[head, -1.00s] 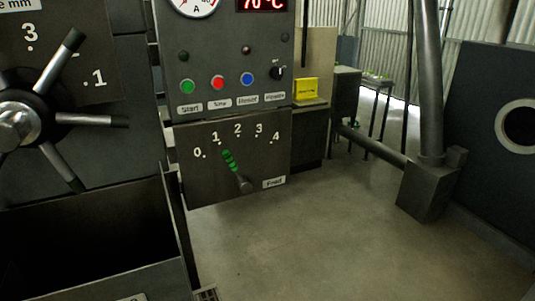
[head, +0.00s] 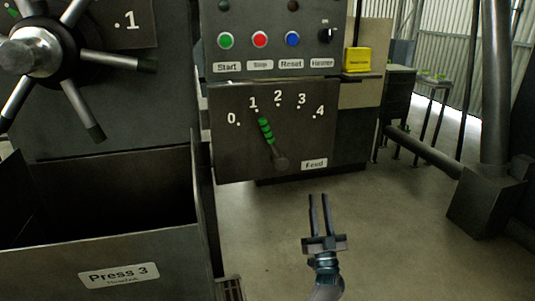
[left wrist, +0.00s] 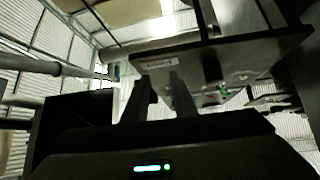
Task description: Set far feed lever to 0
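The feed lever (head: 266,131) has a green ribbed grip on a dark pivot. It sits on a dark panel (head: 235,160) marked 0 to 4 and labelled Feed. The grip tilts up and left, its tip by the dot of 1. My left gripper (head: 318,199) is below and right of the lever, apart from it, fingers pointing up, with an empty gap between them. In the left wrist view the open fingers (left wrist: 158,88) show below the panel, and the green grip (left wrist: 223,88) shows small to their right. My right gripper is not in view.
Start, Stop and Reset buttons (head: 260,40) and a black knob (head: 325,35) sit above the feed panel. A spoked handwheel (head: 35,55) and an open bin labelled Press 3 (head: 120,276) stand at left. Clear floor (head: 400,230) lies at right.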

